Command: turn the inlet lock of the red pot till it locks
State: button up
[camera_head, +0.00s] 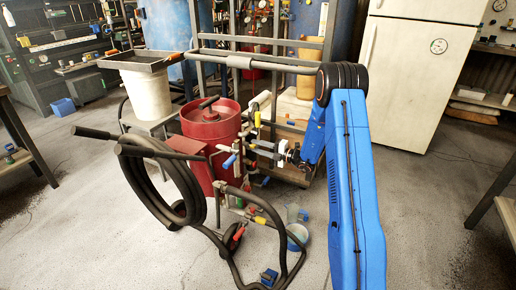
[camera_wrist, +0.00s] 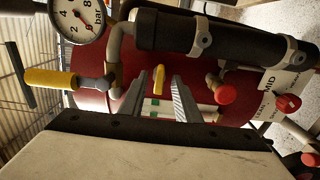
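The red pot (camera_head: 205,130) stands upright left of centre in the head view, with pipes, valves and coloured handles on its right side. In the wrist view its red wall (camera_wrist: 200,100) fills the background. My gripper (camera_head: 279,150) reaches the fittings from the right. In the wrist view my gripper (camera_wrist: 160,82) is open, its two grey fingers apart. A small upright yellow handle (camera_wrist: 159,79) shows in the gap between the fingertips; contact cannot be told. A larger yellow-handled lever (camera_wrist: 50,79) is at the left. I cannot tell for certain which part is the inlet lock.
A pressure gauge (camera_wrist: 78,16), a thick black pipe (camera_wrist: 190,36) and red knobs (camera_wrist: 225,94) crowd around the fingers. A black hose (camera_head: 150,180) coils left of the pot. A white bucket (camera_head: 149,95) stands behind left, and a white fridge (camera_head: 415,75) behind right.

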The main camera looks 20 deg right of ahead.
jog(key=v, duration=1.7)
jog(key=shift+s+d+r, duration=0.1)
jog(key=shift+s+d, duration=0.05)
jog(key=shift+d, duration=0.05)
jog(key=s+a+r+n+g+h, duration=0.1)
jog(key=s+a+r+n+g, duration=0.5)
jog(key=s+a+r+n, duration=0.35)
jog(key=s+a+r+n+g+h, duration=0.1)
jog(key=s+a+r+n+g, duration=0.45)
jog(key=s+a+n, duration=0.6)
jog(key=s+d+r+n+t+h, duration=0.1)
jog(key=s+n+h, duration=0.4)
jog(key=s+n, duration=0.7)
jog(key=s+d+r+n+t+h, duration=0.2)
jog(key=s+d+r+n+h, duration=0.2)
jog(key=s+n, duration=0.8)
jog(key=shift+s+d+r+h, duration=0.2)
jog(key=shift+s+r+h, duration=0.15)
jog(key=shift+h, duration=0.55)
